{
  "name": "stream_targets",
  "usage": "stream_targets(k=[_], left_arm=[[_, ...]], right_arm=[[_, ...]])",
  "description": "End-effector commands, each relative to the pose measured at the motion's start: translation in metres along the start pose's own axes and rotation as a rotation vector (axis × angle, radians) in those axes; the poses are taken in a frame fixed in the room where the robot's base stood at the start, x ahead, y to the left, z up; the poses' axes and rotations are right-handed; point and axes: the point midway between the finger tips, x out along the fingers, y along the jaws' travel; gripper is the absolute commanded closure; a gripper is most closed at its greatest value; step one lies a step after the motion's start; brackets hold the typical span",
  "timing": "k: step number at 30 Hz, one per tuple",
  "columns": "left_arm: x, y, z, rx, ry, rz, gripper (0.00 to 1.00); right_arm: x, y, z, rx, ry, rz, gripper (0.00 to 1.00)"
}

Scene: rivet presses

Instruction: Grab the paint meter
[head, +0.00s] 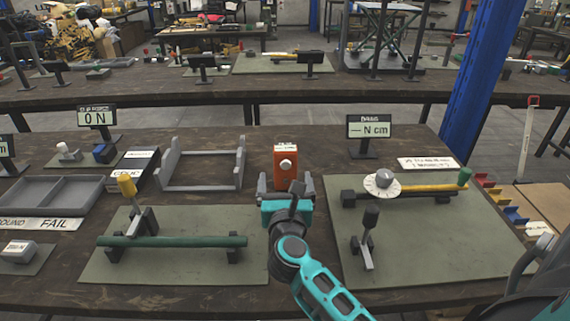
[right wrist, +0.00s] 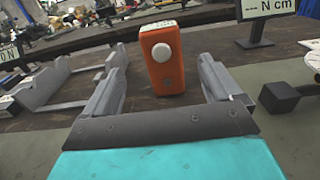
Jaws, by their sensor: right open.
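The paint meter looks to be the upright orange box with a white round knob (head: 285,168) on the dark table, in the middle of the head view. It also shows in the right wrist view (right wrist: 166,62), standing just beyond and between the fingertips. My right gripper (head: 286,186) is open and empty, with one finger to each side of the orange box's near face. In the right wrist view the fingers (right wrist: 162,80) flank it with gaps on both sides. My left gripper is not in view.
A grey cradle (head: 202,182) stands left of the box. A green mat with a green bar (head: 172,241) lies at front left. A mat with a dial tool (head: 382,184) lies at right. A display reading "N cm" (head: 368,128) stands behind right.

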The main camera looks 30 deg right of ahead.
Motion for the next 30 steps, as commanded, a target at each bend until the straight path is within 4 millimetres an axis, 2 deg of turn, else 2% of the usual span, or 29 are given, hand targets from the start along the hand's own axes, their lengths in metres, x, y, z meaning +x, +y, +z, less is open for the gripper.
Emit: stream_targets(k=[3,11,21,30], left_arm=[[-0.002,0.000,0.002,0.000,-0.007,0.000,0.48],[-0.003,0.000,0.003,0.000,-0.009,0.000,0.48],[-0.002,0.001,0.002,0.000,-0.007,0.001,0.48],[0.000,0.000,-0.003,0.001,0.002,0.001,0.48]], right_arm=[[0.024,0.000,0.002,-0.002,-0.004,0.000,0.08],[0.046,-0.001,0.001,-0.004,-0.002,0.001,0.08],[0.090,-0.002,0.004,-0.004,-0.003,0.001,0.08],[0.094,-0.003,0.003,-0.003,-0.001,0.001,0.09]])
